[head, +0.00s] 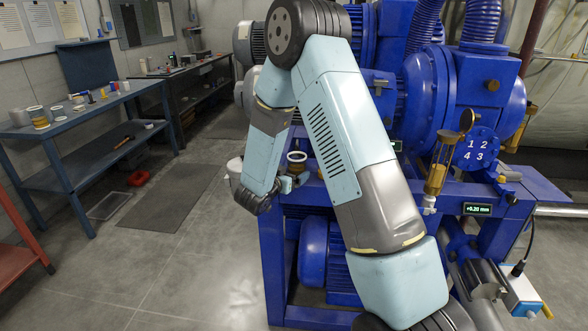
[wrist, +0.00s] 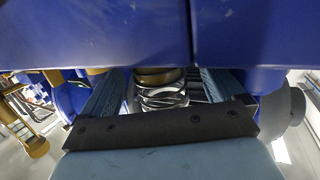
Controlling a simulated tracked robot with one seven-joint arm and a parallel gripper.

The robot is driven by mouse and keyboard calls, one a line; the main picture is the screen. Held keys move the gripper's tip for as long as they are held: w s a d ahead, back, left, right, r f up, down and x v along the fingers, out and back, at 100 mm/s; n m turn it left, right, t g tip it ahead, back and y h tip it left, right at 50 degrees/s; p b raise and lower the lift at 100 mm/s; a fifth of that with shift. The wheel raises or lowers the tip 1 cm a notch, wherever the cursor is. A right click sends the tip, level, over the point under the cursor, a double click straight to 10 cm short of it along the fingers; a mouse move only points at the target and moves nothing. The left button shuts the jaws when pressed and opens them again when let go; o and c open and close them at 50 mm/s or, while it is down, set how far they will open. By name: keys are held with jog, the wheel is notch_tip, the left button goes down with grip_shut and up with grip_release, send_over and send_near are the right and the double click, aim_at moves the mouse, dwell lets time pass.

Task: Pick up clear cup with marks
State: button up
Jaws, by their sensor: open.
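A small round cup with a pale rim (head: 296,156) stands on the blue machine bench, just beyond my gripper (head: 288,184) in the head view. My arm partly blocks the view around it. In the wrist view, a shiny, clear-looking ringed body with a brass-coloured band (wrist: 162,95) shows between the two blue fingers of my gripper (wrist: 163,80). It looks like the same cup. The fingers are apart, one on each side, and I cannot tell whether either touches it. Any marks on it are too small to read.
Large blue machinery (head: 430,90) stands close behind the cup. A brass and clear fitting (head: 436,180) rises to the right, near a numbered blue disc (head: 477,150). A blue workbench (head: 85,110) with small items stands at the left. The floor between is mostly open.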

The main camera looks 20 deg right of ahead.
aim_at(299, 165)
jog(key=shift+r+x, duration=0.25)
jog(key=shift+x, duration=1.15)
jog(key=shift+r+x, duration=0.2)
jog(key=shift+x, duration=1.2)
jog(key=shift+c, duration=0.3)
jog(key=c, duration=1.1)
